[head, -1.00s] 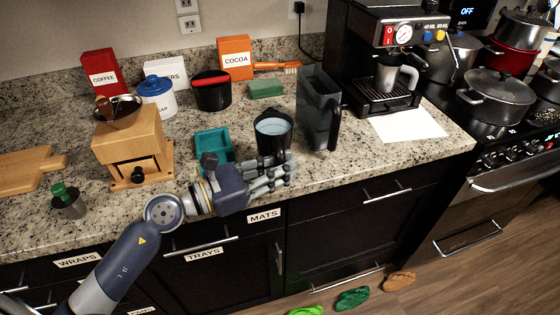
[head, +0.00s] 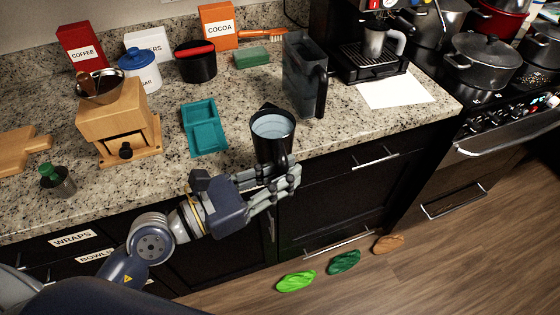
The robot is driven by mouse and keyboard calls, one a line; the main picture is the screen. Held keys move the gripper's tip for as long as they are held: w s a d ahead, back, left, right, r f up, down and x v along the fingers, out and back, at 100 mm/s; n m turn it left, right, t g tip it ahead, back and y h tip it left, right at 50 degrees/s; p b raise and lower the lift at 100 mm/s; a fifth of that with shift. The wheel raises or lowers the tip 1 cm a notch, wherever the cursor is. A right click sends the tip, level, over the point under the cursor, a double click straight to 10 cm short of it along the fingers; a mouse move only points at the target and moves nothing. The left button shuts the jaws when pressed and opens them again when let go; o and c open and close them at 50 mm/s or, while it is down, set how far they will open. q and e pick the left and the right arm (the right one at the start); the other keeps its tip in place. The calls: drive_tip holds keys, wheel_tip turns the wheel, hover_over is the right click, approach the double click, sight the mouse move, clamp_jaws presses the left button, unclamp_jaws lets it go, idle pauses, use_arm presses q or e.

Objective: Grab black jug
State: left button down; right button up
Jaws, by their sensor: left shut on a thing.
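The black jug (head: 270,148) is an open black vessel with a spout and a pale blue-grey inside. It is upright at the front edge of the speckled counter, seemingly held just clear of it. My left gripper (head: 281,174) is shut on its lower front side, with the fingers reaching in from the left. The fingers hide part of the jug's lower body, and its handle is mostly hidden behind them. My right gripper is not in view.
A tall dark see-through pitcher (head: 303,80) stands behind the jug to the right. A teal tray (head: 205,128) lies to the left, near a wooden grinder (head: 115,118). A coffee machine (head: 350,45) and a white sheet (head: 395,91) are at the right.

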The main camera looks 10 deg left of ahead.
use_arm(q)
drive_tip(key=shift+s+d+r+p, duration=0.15)
drive_tip(key=shift+s+d+p, duration=0.2)
drive_tip(key=shift+s, duration=0.25)
drive_tip(key=shift+s+d+r+p, duration=0.1)
drive_tip(key=shift+s+d+p, duration=0.15)
drive_tip(key=shift+s, duration=0.35)
